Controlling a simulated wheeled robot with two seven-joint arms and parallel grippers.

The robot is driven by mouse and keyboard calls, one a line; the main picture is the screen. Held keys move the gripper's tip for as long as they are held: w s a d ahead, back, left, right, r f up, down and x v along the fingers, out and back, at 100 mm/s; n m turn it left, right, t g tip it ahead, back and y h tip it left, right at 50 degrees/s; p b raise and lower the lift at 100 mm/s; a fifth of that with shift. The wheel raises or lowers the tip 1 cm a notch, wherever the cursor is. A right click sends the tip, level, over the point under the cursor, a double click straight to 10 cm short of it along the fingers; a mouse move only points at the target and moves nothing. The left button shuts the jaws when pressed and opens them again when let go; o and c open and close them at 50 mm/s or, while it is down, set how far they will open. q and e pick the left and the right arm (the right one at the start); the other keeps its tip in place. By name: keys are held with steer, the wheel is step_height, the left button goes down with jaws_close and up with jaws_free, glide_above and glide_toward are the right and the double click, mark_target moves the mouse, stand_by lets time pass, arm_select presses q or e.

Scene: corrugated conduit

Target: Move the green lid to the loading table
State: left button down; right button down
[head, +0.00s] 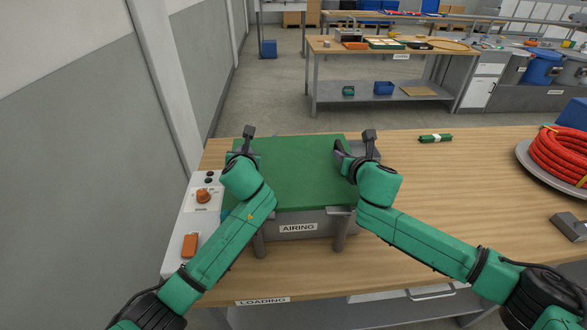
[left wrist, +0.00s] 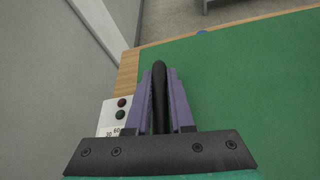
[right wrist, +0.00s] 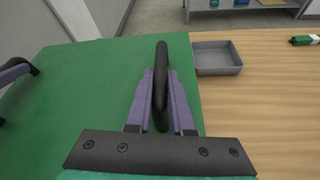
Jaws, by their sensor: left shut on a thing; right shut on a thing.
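The green lid (head: 295,175) is a flat square panel lying level over the grey unit marked AIRING (head: 297,228) on the wooden table. It has a dark handle at each side edge. My left gripper (head: 243,150) is shut on the left handle (left wrist: 159,95). My right gripper (head: 350,158) is shut on the right handle (right wrist: 160,85). The lid also fills much of the left wrist view (left wrist: 250,90) and the right wrist view (right wrist: 80,100). Whether the lid touches the unit below, I cannot tell. The loading table (head: 440,190) carries a LOADING label at its front edge.
A control panel with an orange knob (head: 203,196) stands left of the lid. A grey tray (right wrist: 217,58) lies right of it. A green-and-white piece (head: 436,138), a coil of orange conduit (head: 560,155) and a grey block (head: 568,227) are further right. The middle right tabletop is clear.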

arm_select(q)
steer(key=shift+r, duration=0.1)
arm_select(e)
steer(key=shift+r, duration=0.1)
stand_by(0.7)
